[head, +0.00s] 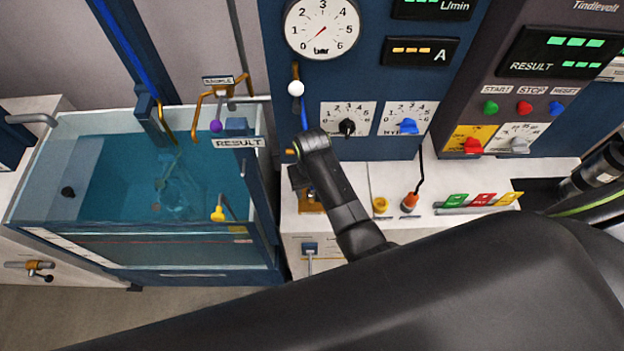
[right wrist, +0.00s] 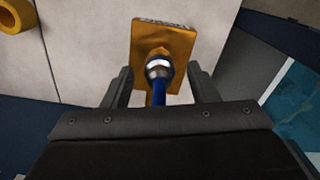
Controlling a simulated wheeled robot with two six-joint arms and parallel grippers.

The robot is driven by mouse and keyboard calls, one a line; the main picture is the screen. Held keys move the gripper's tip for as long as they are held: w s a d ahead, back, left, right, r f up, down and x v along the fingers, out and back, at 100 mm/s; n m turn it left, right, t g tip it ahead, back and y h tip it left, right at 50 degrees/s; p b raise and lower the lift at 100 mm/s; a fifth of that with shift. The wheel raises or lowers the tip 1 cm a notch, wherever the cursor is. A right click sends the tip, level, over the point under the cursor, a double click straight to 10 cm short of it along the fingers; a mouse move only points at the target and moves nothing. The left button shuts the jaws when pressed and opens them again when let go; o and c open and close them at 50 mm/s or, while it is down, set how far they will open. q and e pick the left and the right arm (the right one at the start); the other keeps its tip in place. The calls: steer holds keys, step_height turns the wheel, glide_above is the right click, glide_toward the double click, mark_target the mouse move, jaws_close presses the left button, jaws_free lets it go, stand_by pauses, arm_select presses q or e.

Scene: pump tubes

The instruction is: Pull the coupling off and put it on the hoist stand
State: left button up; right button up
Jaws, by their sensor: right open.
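My right gripper (head: 297,176) is over the white bench in front of the dial panel. In the right wrist view, its two fingers (right wrist: 159,72) are open. A metal coupling (right wrist: 158,67) with a light band sits between and just beyond them, and a blue hose (right wrist: 158,97) runs from it toward me. The coupling is at an orange-yellow plate fitting (right wrist: 148,42); part of this fitting shows below the gripper in the head view (head: 311,206). I see gaps between the fingers and the coupling. I cannot tell which item is the hoist stand. My left gripper is not in view.
A water tank (head: 110,195) with a RESULT label stands left of the gripper. A yellow ring (head: 380,205) and an orange-tipped plug (head: 409,202) are on the bench to the right. A pressure gauge (head: 322,28) is on the panel behind. My dark arm covers the lower right.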

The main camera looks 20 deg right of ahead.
mark_target(312, 190)
steer(key=shift+f, duration=0.65)
jaws_close()
steer(key=shift+w+r, duration=0.15)
steer(key=shift+r, duration=0.35)
stand_by(0.4)
steer(key=shift+s+r, duration=0.2)
steer(key=shift+w, duration=0.1)
steer(key=shift+r, duration=1.95)
